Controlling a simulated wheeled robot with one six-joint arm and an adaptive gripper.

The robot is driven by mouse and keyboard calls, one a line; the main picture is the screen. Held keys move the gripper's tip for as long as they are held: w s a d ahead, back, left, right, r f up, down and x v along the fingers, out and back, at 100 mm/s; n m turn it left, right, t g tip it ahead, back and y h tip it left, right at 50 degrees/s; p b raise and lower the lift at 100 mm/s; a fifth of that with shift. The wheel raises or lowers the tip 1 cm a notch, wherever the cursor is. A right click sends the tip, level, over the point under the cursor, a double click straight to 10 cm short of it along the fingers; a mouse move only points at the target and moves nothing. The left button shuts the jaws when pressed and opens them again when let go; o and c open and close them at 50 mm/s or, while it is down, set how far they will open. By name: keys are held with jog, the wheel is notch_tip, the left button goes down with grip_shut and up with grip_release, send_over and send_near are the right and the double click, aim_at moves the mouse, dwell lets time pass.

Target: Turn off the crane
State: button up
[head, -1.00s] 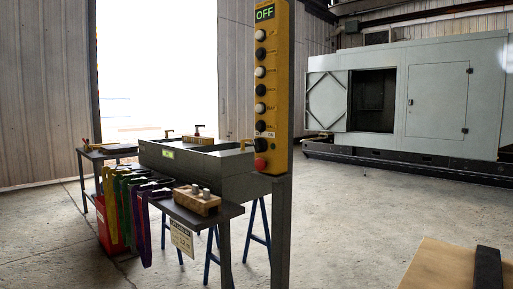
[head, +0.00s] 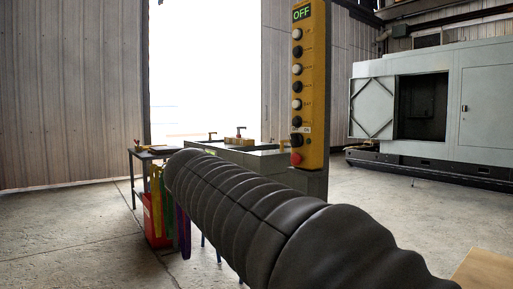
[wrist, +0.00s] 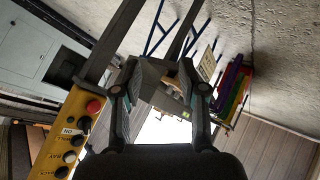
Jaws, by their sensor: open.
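The yellow crane control box (head: 311,90) hangs upright on a grey post. Its top display (head: 301,13) reads a green OFF. Below it runs a column of black and white buttons. Near the bottom are a black rotary switch (head: 296,139) and a red button (head: 296,158). The wrist view shows the box tilted at the left, with the red button (wrist: 94,106) and the switch (wrist: 84,124) beside a small ON label. My gripper (wrist: 158,73) is open and empty, to the right of the box in that view. The head view does not show my gripper.
My black ribbed arm covers the lower middle of the head view. Coloured clamps (wrist: 233,90) and a red box (head: 158,219) are near the bench. A wooden surface (head: 484,270) is at lower right.

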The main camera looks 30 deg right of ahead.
jog(key=w+d+r+m+g+h+b, duration=0.1)
jog(key=w+d+r+m+h+b, duration=0.1)
jog(key=w+d+r+m+h, duration=0.5)
jog(key=m+g+h+b, duration=0.2)
jog(key=g+h, duration=0.1)
send_near(291, 138)
jog(key=d, duration=0.3)
jog(key=d+p, duration=0.1)
jog(key=d, duration=0.5)
jog(key=shift+w+d, duration=0.15)
jog(key=shift+w, duration=0.15)
jog(key=shift+t, duration=0.3)
grip_shut()
